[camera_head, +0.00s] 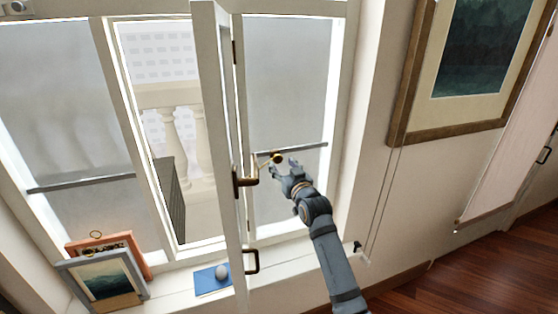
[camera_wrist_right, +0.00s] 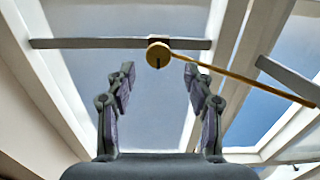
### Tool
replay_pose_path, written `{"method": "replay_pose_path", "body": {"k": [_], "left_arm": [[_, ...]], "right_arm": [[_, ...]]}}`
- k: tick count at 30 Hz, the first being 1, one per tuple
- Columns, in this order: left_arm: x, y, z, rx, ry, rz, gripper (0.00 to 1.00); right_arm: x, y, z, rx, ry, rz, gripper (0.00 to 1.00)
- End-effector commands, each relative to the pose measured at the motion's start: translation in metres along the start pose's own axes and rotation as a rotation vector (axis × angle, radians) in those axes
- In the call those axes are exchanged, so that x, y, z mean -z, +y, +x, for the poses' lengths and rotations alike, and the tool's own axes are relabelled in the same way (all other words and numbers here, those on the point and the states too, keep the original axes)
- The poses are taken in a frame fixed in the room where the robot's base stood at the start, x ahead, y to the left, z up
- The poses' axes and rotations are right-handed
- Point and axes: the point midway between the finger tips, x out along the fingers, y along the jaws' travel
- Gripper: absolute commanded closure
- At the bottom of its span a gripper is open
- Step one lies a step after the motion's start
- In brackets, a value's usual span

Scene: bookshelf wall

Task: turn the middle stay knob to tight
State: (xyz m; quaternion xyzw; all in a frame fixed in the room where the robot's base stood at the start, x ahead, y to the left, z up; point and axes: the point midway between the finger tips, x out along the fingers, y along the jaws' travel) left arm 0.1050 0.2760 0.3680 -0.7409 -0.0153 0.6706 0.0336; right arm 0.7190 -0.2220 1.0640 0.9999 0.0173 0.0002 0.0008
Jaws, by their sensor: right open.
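The middle stay knob (camera_head: 278,157) is a small round brass knob at the end of a thin brass stay bar, by the open window sash. In the right wrist view the knob (camera_wrist_right: 158,50) shows a dark slot or mark, and the stay (camera_wrist_right: 265,88) runs from it down to the right. My right gripper (camera_head: 283,167) is open just below the knob. In its wrist view the fingertips (camera_wrist_right: 158,73) are apart to either side of the knob's line, with nothing between them. My left gripper is out of view.
The open sash (camera_head: 216,120) stands left of my right gripper, with a dark handle (camera_head: 241,180) projecting from it. A framed picture (camera_head: 398,112) hangs on the right wall.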

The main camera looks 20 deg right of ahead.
Motion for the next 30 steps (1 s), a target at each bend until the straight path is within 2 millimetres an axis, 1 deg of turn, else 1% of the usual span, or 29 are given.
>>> {"method": "replay_pose_path", "body": {"k": [1,3,6,10,17,20,27,29,30], "left_arm": [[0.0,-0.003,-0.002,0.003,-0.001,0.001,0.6],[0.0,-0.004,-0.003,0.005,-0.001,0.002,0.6],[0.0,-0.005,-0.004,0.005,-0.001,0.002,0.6],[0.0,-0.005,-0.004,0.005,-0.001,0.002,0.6],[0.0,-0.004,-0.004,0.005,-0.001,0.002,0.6],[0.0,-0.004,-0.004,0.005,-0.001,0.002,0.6],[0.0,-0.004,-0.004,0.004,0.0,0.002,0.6],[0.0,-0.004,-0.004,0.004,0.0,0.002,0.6],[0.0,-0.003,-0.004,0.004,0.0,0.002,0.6]], "right_arm": [[0.002,0.0,0.01,0.0,0.0,0.001,0.47],[0.001,0.0,0.021,0.0,0.0,0.001,0.47],[0.0,0.0,0.032,0.0,-0.001,0.0,0.47],[0.0,0.0,0.039,0.0,0.0,-0.001,0.47],[-0.001,0.0,0.04,0.0,0.0,-0.001,0.47],[-0.001,0.0,0.04,0.0,0.0,-0.001,0.59],[-0.001,0.0,0.039,0.0,0.0,0.0,0.92],[-0.001,0.0,0.039,0.0,0.0,0.0,1.0],[-0.001,0.0,0.039,0.0,0.0,0.0,1.0]]}}
